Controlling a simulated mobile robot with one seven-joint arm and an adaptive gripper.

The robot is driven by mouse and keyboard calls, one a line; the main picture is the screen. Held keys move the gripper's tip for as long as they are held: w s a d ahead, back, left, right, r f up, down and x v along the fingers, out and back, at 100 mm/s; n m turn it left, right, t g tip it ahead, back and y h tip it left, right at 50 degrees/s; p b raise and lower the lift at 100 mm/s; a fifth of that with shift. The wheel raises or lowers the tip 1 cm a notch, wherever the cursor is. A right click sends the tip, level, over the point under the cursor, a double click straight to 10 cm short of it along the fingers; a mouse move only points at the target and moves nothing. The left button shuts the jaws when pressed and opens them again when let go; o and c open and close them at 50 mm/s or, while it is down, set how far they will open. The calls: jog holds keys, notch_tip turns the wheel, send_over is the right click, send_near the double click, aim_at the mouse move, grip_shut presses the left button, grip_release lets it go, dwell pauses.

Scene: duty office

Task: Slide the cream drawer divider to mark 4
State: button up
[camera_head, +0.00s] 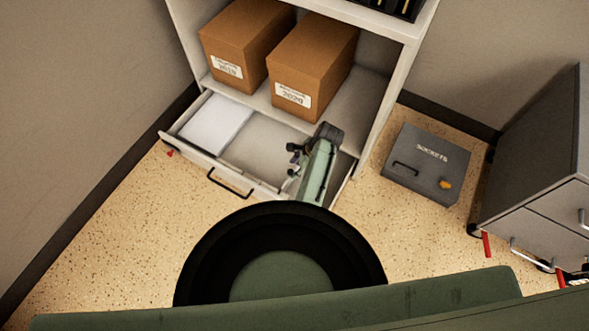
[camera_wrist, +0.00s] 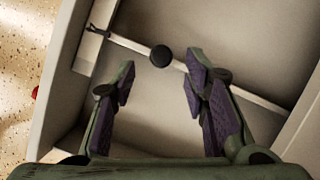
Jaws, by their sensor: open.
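The cream drawer divider (camera_wrist: 132,43) shows in the wrist view as a thin bar running slantwise across the drawer, with a round black knob (camera_wrist: 160,56) on it. A small dark fork-like piece is at its upper left end, by the drawer wall. My gripper (camera_wrist: 160,78) is open, its purple-padded fingers on either side of and slightly below the knob in the picture; I cannot tell whether they touch anything. In the head view my gripper (camera_head: 295,158) is over the right part of the open drawer (camera_head: 188,144). I cannot make out mark 4 or any numbers.
A stack of white paper (camera_head: 216,123) lies in the drawer's left part. Two cardboard boxes (camera_head: 243,45) (camera_head: 313,60) stand on the shelf above. A grey case (camera_head: 425,163) lies on the floor to the right, near a grey cabinet (camera_head: 535,160).

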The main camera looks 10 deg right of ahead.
jog(key=v, duration=0.9)
jog(key=shift+d+r, duration=0.15)
jog(key=shift+d, duration=0.05)
